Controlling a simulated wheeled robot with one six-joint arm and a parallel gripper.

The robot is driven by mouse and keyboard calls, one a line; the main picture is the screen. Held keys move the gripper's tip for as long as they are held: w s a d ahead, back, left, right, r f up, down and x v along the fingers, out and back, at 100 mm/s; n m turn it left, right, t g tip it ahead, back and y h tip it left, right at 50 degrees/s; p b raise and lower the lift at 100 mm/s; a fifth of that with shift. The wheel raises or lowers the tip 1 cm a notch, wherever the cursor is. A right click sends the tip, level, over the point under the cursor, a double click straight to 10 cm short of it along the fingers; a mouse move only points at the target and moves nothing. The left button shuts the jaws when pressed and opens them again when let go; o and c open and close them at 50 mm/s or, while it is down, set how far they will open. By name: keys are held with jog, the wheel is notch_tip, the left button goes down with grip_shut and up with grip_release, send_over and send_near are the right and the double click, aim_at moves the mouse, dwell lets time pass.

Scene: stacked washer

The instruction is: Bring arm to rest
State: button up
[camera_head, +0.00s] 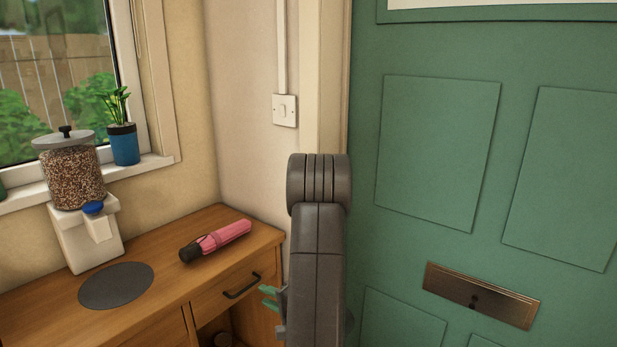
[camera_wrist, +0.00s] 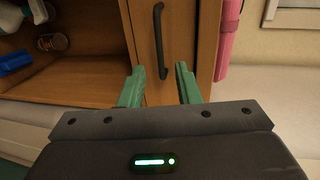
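My arm stands upright in the middle of the head view, in front of the green door's edge. My gripper (camera_wrist: 158,88) shows in the wrist view with its two green fingers apart and nothing between them. Beyond the fingertips is the black drawer handle (camera_wrist: 160,42) on the wooden cabinet. In the head view, a green fingertip of my gripper (camera_head: 270,297) shows beside my arm, near the drawer handle (camera_head: 242,286); the rest of the gripper is mostly hidden by the arm. I cannot tell whether the fingers touch the cabinet.
On the cabinet top (camera_head: 165,290) lie a folded pink umbrella (camera_head: 225,237) and a dark round mat (camera_head: 116,285). A dispenser (camera_head: 75,180) stands at the back left, by a blue plant pot (camera_head: 124,146). The green door (camera_head: 440,150) fills the right side. The open shelf (camera_wrist: 75,75) holds items.

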aim_at(248, 288)
jog(key=x, duration=0.8)
jog(key=shift+b, duration=0.3)
jog(key=shift+s+d, duration=0.15)
